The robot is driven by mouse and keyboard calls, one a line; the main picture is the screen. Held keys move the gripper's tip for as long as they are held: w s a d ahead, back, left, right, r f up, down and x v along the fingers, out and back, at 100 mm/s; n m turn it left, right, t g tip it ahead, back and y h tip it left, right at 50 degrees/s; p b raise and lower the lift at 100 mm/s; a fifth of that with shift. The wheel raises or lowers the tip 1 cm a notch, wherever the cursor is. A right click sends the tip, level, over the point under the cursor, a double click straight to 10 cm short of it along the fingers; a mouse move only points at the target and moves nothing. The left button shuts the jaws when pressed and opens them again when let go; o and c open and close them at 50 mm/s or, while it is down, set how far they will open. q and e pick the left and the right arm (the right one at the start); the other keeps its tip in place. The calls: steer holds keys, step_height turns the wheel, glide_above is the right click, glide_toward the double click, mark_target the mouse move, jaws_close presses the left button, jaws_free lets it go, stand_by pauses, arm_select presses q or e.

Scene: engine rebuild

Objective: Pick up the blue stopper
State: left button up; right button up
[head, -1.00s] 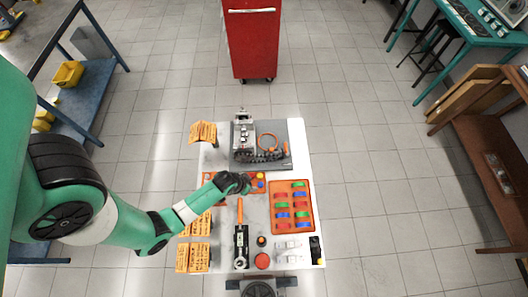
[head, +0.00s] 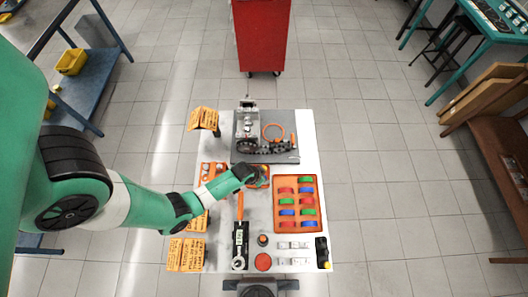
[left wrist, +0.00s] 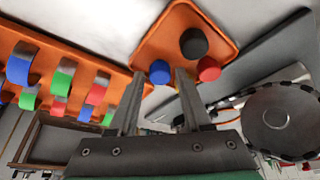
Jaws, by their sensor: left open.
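The blue stopper (left wrist: 160,72) stands on a small orange tray (left wrist: 165,28) in the left wrist view, with a red stopper (left wrist: 209,68) and a black stopper (left wrist: 193,43) close by. My left gripper (left wrist: 159,77) is open and empty; in the picture the blue stopper shows between its two fingertips. I cannot tell how much height separates the fingers from it. In the head view my left gripper (head: 246,172) is over the small tray (head: 262,183) and hides most of the stoppers. My right gripper is not in view.
A larger orange tray (head: 296,228) with several coloured half-rings is right of the small tray. An engine block with a chain (head: 262,147) is at the back. An orange-handled tool (head: 240,230) lies in front. Orange-labelled card stands line the left edge.

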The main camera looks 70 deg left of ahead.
arm_select(q)
jaws_close()
stand_by(0.5)
steer(key=shift+r, duration=0.25)
steer(key=p+v, duration=0.2)
steer(key=v, duration=0.1)
steer(key=p+v, duration=0.1)
steer(key=p, duration=0.1)
steer(key=shift+w+a+r, duration=0.2)
steer(key=shift+w+r, duration=0.1)
steer(key=shift+r, duration=0.2)
steer(key=s+d+r+p, duration=0.4)
steer(key=s+r, duration=0.3)
steer(key=s, duration=0.5)
steer(key=shift+d+r+p, duration=0.4)
steer(key=shift+p, duration=0.2)
